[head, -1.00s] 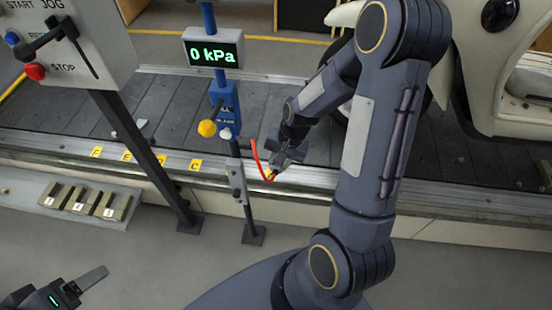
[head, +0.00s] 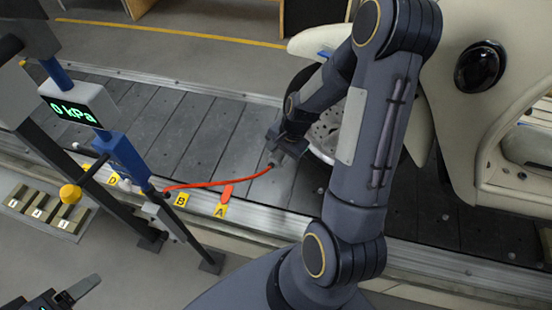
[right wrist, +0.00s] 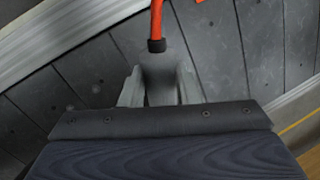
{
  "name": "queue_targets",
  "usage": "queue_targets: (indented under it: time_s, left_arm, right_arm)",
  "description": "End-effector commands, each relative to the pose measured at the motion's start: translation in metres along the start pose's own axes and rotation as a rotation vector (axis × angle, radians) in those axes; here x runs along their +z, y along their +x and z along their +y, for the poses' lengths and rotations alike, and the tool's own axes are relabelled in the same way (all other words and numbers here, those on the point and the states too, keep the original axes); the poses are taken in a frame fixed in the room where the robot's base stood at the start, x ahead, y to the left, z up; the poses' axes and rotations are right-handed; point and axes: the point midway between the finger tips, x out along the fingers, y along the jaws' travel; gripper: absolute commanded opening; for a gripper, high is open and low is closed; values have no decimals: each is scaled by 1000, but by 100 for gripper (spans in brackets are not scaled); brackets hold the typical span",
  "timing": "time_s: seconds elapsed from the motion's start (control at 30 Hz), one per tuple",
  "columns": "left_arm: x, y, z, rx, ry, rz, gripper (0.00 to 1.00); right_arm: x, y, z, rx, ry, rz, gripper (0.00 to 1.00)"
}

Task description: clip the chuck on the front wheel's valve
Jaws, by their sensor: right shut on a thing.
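The front wheel (head: 327,132) of the cream vehicle (head: 455,120) shows partly behind my right arm, a grey disc with holes. Its valve cannot be made out. My right gripper (head: 274,156) is shut on the chuck, left of the wheel and apart from it, above the conveyor. In the right wrist view the grey chuck (right wrist: 160,72) sits between the fingers, with a red hose (right wrist: 156,20) leaving its end.
The gauge display (head: 75,107) reads 0 kPa. A numbered pedal box (head: 45,212) stands on the floor at left.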

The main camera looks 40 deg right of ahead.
Motion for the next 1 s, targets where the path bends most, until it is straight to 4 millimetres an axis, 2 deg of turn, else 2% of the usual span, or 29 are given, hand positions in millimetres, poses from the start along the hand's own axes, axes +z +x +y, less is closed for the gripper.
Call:
queue_targets:
  time_s: [0.53, 0.73, 1.0]
  left_arm:
    - [5, 9, -4, 0, 0, 0, 73]
    - [5, 10, -5, 0, 0, 0, 73]
    - [5, 10, -5, 0, 0, 0, 73]
  right_arm:
    - [-54, 1, 0, 0, 2, 1, 1]
    - [-63, 0, 0, 0, 0, 0, 1]
    - [-66, 0, 0, 0, 0, 0, 1]
